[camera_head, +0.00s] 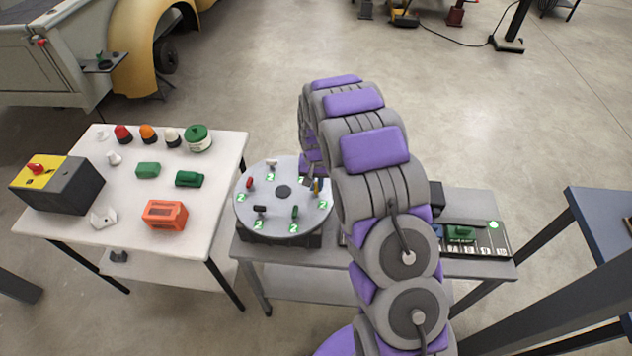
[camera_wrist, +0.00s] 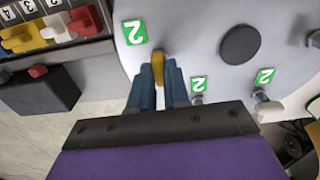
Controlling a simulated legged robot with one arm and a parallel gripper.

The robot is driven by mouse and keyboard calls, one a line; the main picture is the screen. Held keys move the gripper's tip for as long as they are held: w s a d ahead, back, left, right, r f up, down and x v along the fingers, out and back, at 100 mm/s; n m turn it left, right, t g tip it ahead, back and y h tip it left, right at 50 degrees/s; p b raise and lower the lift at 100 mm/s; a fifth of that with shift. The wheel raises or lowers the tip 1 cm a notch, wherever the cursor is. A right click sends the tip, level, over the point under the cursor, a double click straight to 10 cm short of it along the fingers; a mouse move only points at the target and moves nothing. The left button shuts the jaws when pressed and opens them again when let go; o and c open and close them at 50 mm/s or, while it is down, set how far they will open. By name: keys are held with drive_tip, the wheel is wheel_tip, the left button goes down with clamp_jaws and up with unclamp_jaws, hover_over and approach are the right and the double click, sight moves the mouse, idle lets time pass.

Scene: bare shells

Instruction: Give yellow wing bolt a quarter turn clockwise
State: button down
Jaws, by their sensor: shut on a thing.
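The yellow wing bolt (camera_wrist: 158,68) stands on the round grey plate (camera_wrist: 205,45), close to a green label marked 2. My gripper (camera_wrist: 158,88) is shut on it, with the blue-grey fingers on either side of the wing. In the head view, the yellow wing bolt (camera_head: 317,187) shows at the right side of the plate (camera_head: 283,222), beside my gripper (camera_head: 308,182). My arm hides part of the plate's right edge. The bolt's lower part is hidden by the fingers.
Other wing bolts, red (camera_head: 250,183), black (camera_head: 260,209) and green (camera_head: 295,211), stand around the plate's dark hub (camera_head: 284,192). A switch panel (camera_head: 475,240) lies to the right on the grey table. A white table (camera_head: 215,215) with lamps and an orange block (camera_head: 165,214) stands left.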

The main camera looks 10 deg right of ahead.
sight(316, 186)
drive_tip(key=shift+w, duration=0.1)
idle(0.4)
drive_tip(key=c, duration=1.1)
unclamp_jaws()
wheel_tip(316, 186, up, 17)
drive_tip(key=p, duration=0.1)
drive_tip(key=shift+r, duration=0.15)
